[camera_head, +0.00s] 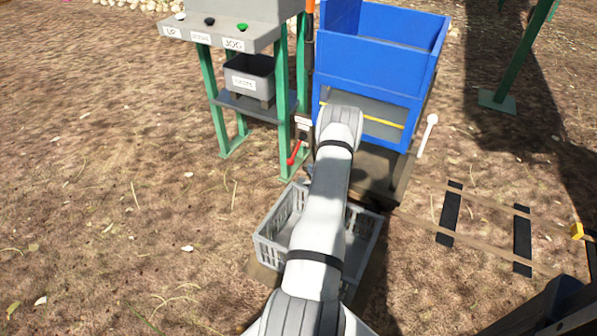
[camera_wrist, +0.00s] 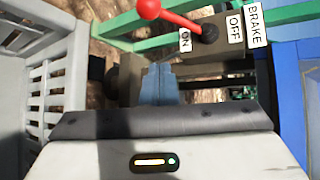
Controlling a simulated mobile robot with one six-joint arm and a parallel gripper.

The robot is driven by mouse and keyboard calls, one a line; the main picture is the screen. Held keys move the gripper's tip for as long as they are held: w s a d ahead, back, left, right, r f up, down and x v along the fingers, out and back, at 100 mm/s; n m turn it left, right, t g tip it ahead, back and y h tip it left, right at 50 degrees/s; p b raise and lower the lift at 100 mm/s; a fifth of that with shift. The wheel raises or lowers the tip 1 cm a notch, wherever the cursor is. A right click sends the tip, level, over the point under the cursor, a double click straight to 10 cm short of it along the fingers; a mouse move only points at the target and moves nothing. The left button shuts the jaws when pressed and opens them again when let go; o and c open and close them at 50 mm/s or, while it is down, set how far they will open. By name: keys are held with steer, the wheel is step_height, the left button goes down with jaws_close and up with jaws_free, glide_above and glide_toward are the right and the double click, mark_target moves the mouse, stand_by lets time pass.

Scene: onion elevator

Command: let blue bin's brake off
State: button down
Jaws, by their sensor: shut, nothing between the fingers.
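The blue bin (camera_head: 385,62) stands at top centre in the head view, and part of a blue surface shows at the right of the wrist view. The brake lever, a red handle (camera_head: 293,153), is left of my arm in the head view. In the wrist view its red knob (camera_wrist: 149,8) leans left toward the ON label (camera_wrist: 186,40). The OFF (camera_wrist: 234,27) and BRAKE (camera_wrist: 256,24) labels are right of its pivot. My gripper (camera_wrist: 159,70) is shut and empty, below and apart from the lever in the wrist picture. My arm hides it in the head view.
A grey slatted crate (camera_head: 270,250) lies below the bin, partly behind my arm; its side shows close at the wrist view's left. A green-legged control stand (camera_head: 218,120) is left of the bin. A white-knobbed lever (camera_head: 427,136) is right. Rails with dark sleepers (camera_head: 450,212) run right.

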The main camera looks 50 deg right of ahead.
mark_target(296, 150)
steer(key=shift+s+d+f+m, duration=0.1)
steer(key=shift+s+f+m, duration=0.3)
steer(key=shift+f, duration=0.45)
steer(key=b+x, duration=0.5)
steer(key=x, duration=0.5)
steer(key=shift+w+a+r, duration=0.2)
steer(key=shift+a+r, duration=0.3)
steer(key=shift+a, duration=0.35)
steer(key=shift+w+a+r, duration=0.2)
steer(key=shift+a+r, duration=0.35)
steer(key=shift+a, duration=0.3)
